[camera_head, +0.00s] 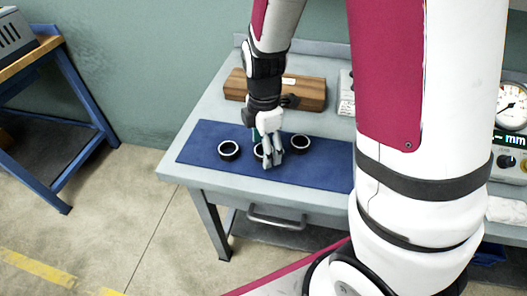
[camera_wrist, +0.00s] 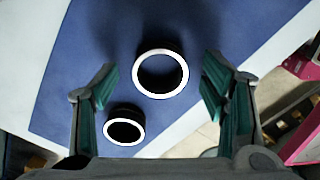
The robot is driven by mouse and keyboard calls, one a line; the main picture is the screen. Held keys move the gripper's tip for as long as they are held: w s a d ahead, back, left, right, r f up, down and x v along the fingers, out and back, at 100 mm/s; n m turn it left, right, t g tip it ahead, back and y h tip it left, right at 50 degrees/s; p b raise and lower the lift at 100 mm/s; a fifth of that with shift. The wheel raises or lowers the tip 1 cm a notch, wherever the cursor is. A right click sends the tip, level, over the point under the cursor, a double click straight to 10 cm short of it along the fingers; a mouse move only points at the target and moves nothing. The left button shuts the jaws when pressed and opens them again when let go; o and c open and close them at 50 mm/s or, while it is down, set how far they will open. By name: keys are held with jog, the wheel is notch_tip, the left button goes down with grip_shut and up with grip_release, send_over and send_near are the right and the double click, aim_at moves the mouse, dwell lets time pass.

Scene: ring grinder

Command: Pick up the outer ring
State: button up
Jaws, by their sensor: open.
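Three black rings with pale rims lie in a row on a blue mat (camera_head: 205,138). In the head view they are the left ring (camera_head: 229,156), the middle ring (camera_head: 258,153) and the right ring (camera_head: 300,149). I cannot tell by name which is the outer ring. My gripper (camera_head: 268,157) points down over the middle ring and partly hides it. In the wrist view my gripper (camera_wrist: 158,82) is open, with green-padded fingers apart and empty. A larger-looking ring (camera_wrist: 161,97) shows between the fingertips. A smaller-looking ring (camera_wrist: 123,142) lies nearer the left finger.
The mat lies on a grey workbench (camera_head: 175,170) with a drawer. A wooden block (camera_head: 312,93) stands behind the mat. A gauge and a digital readout (camera_head: 511,135) are at right. A blue-legged table (camera_head: 85,95) stands at left. Bare mat lies right of the rings.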

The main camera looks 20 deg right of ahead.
jog(key=shift+f, duration=0.35)
jog(key=shift+c, duration=0.6)
jog(key=c, duration=1.2)
jog(key=shift+r, duration=0.1)
